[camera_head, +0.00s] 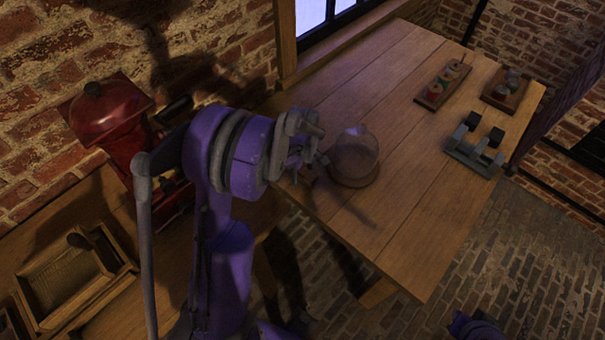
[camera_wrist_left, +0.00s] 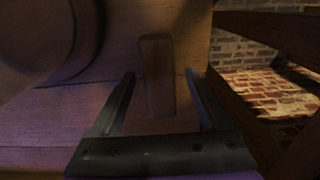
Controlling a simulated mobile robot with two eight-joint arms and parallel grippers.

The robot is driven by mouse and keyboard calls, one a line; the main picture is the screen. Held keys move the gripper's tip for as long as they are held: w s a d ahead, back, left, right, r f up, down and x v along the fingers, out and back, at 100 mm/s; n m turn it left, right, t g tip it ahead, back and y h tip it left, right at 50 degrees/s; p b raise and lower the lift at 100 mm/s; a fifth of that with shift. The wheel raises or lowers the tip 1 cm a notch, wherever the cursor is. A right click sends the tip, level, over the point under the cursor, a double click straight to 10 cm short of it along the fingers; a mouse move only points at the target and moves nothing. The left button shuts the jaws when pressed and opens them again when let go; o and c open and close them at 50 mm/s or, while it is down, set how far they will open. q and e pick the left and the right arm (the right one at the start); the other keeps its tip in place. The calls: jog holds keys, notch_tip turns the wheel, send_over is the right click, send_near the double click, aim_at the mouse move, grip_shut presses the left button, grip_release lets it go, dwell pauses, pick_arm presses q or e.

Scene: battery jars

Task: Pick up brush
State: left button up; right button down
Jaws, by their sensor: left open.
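My left gripper (camera_head: 310,160) is over the left part of the wooden table, close to a glass dome. In the left wrist view its two dark fingers (camera_wrist_left: 160,75) are open and spread. A narrow, tapered brown wooden piece (camera_wrist_left: 157,75) shows between the fingertips, with no visible grip on it. It may be the brush handle, but I cannot tell for sure. I cannot make out a brush in the head view, where my arm hides part of the table. My right gripper is not in view.
The glass dome (camera_head: 353,157) stands on the wooden table (camera_head: 400,215). Farther right are a tray of small coils (camera_head: 443,84), another small tray (camera_head: 506,90) and a metal device (camera_head: 475,147). A red machine (camera_head: 108,125) and a wooden box (camera_head: 72,280) stand at left.

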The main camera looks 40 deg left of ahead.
pick_arm(q)
grip_shut()
dwell(0.3)
notch_tip(320, 180, up, 10)
jog(key=shift+r, duration=0.1)
dwell(0.5)
